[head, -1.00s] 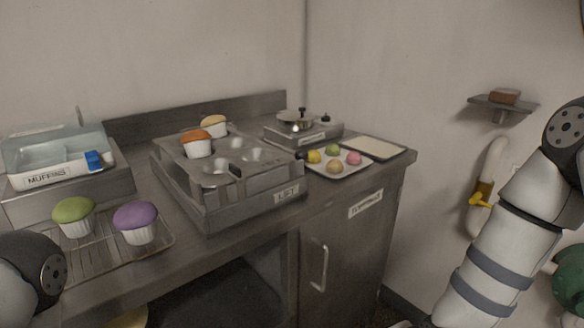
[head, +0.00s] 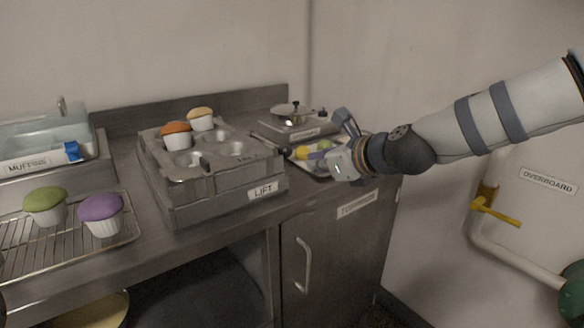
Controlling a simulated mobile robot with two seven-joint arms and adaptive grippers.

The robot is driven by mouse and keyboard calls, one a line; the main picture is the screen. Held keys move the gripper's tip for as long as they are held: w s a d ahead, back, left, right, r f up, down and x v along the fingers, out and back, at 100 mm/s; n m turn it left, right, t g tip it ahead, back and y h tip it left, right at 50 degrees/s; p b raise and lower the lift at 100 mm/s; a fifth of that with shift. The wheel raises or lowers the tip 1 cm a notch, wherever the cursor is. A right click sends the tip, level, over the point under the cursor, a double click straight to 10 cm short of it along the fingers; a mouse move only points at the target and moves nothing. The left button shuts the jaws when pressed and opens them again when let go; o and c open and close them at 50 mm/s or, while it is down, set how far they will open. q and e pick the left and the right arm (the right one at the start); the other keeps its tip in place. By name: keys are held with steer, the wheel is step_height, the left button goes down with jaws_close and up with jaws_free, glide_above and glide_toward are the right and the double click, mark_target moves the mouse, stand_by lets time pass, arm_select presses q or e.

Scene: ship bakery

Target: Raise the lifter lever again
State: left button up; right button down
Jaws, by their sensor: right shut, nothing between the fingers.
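The lifter (head: 222,200) is a grey metal block with a "LIFT" label on its front, standing on the steel counter. Its top plate has round cups; an orange muffin (head: 176,136) and a pale tan muffin (head: 201,119) sit in the back left ones. The lever (head: 270,144) is a dark bar at the lifter's right side, its end pointing right, low beside the plate. My left gripper is out of view.
A scale (head: 292,126) stands behind. Green (head: 45,205) and purple (head: 101,213) muffins sit on a wire rack (head: 70,259), left. A "MUFFINS" box (head: 45,160) stands behind them.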

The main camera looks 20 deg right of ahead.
mark_target(293, 180)
steer(key=x, duration=0.3)
steer(key=b+x, duration=0.1)
steer(key=x, duration=0.2)
steer(key=b+x, duration=0.1)
steer(key=x, duration=0.2)
steer(key=shift+s+d+f, duration=0.1)
steer(key=shift+s+f, duration=0.1)
steer(key=shift+f, duration=0.05)
steer(key=shift+w+a, duration=0.2)
steer(key=shift+w, duration=0.4)
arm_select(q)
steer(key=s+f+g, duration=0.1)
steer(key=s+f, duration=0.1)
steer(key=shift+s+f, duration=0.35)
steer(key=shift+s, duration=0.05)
